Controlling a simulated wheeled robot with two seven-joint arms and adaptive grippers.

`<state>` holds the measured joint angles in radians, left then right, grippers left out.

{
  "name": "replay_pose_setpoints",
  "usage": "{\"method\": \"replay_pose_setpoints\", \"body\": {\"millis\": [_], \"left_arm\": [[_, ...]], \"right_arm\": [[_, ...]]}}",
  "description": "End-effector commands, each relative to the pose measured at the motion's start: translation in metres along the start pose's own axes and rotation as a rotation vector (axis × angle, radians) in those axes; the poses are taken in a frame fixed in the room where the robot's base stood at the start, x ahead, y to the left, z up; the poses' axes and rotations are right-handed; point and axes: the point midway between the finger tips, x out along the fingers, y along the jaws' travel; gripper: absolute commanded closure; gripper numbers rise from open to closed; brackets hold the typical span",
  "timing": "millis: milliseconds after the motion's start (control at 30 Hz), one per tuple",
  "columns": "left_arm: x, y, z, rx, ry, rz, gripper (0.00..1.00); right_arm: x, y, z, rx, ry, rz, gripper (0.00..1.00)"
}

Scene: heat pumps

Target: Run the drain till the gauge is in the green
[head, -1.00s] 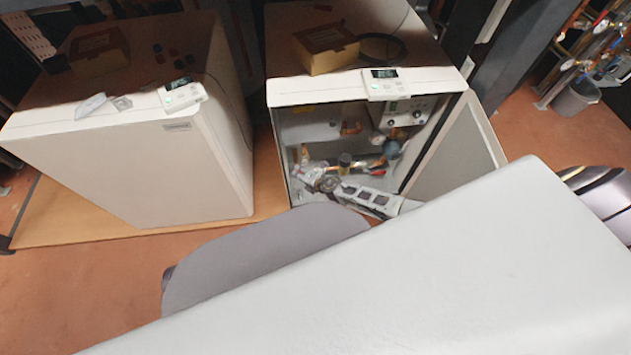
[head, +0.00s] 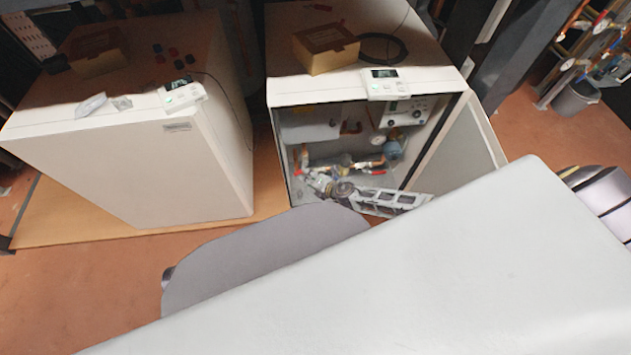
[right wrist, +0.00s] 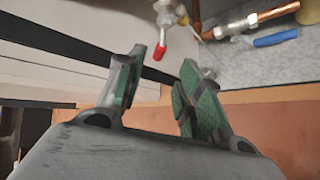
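The open heat pump cabinet (head: 365,85) stands at the centre of the head view with pipes and valves inside. A small round dial (head: 392,134), apparently the gauge, shows below its control panel; its reading is too small to tell. My right gripper (head: 317,182) is low at the cabinet's front left. In the right wrist view it (right wrist: 163,66) is open, with a gap between its green-padded fingers. A valve with a red handle (right wrist: 160,51) lies just beyond the fingertips; I cannot tell whether they touch. My left gripper is not in view.
A copper pipe with a blue-handled valve (right wrist: 275,38) runs beside the red one. The open cabinet door (head: 462,150) is on the right. A closed heat pump (head: 140,160) stands left. A cardboard box (head: 325,48) sits on the open unit. A grey bucket (head: 575,98) stands far right.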

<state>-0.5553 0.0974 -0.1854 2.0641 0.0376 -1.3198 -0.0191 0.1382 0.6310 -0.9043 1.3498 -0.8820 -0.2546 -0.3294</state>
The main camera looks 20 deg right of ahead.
Motion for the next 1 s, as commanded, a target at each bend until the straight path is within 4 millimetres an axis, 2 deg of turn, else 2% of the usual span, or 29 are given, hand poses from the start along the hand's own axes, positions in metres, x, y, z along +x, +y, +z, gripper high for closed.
{"method": "replay_pose_setpoints", "body": {"millis": [433, 1000], "left_arm": [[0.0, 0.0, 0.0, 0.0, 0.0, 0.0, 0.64], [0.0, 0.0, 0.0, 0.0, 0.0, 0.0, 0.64]], "right_arm": [[-0.032, 0.0, 0.0, 0.001, 0.001, -0.001, 0.64], [-0.035, 0.0, 0.0, 0.001, 0.0, 0.0, 0.64]]}}
